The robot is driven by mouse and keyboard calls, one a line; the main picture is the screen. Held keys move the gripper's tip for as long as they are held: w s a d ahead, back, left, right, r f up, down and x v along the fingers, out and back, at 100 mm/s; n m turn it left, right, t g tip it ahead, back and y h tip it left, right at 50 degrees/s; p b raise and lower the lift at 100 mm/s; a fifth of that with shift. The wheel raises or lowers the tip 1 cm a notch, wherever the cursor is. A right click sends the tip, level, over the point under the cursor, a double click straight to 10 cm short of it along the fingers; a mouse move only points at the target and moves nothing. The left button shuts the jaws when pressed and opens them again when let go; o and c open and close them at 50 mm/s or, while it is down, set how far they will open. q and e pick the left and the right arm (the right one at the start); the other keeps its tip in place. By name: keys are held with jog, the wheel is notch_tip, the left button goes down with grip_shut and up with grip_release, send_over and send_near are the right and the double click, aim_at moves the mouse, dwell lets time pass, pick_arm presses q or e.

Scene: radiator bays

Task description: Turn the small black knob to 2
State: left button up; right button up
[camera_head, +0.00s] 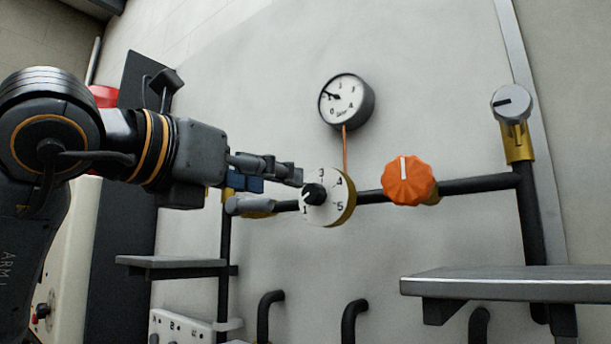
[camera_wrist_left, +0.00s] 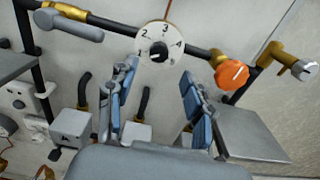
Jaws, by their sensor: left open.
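The small black knob (camera_head: 314,194) sits at the centre of a round white dial (camera_head: 326,214) numbered 1 to 5, on a dark horizontal pipe. In the left wrist view the knob (camera_wrist_left: 159,56) shows a pale mark that appears to point towards the 1. My left gripper (camera_head: 294,176) comes in from the left, its fingertips close to the dial's left edge. In the left wrist view the left gripper (camera_wrist_left: 158,75) is open, with its blue-padded fingers apart and nothing between them. I cannot tell whether a finger touches the dial. My right gripper is not in view.
An orange knob (camera_head: 408,181) is on the same pipe to the right. A gauge (camera_head: 346,101) is on the wall above. A grey knob (camera_head: 511,103) is at upper right. A grey shelf (camera_head: 500,284) juts out at lower right, and a smaller shelf (camera_head: 175,262) at lower left.

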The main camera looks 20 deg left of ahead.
aim_at(309, 191)
pick_arm(q)
jog(key=p+x, duration=0.1)
jog(key=x, duration=0.3)
jog(key=shift+w+d, duration=0.1)
jog(key=shift+w, duration=0.25)
jog(key=p+x, duration=0.1)
jog(key=x, duration=0.1)
jog(key=shift+w+d+p, duration=0.1)
jog(key=shift+w+p, duration=0.2)
jog(key=shift+w, duration=0.3)
jog(key=shift+w+d, duration=0.1)
jog(key=shift+d, duration=0.05)
jog(key=shift+w+f, duration=0.1)
jog(key=shift+f, duration=0.05)
jog(key=shift+c, duration=0.6)
grip_shut()
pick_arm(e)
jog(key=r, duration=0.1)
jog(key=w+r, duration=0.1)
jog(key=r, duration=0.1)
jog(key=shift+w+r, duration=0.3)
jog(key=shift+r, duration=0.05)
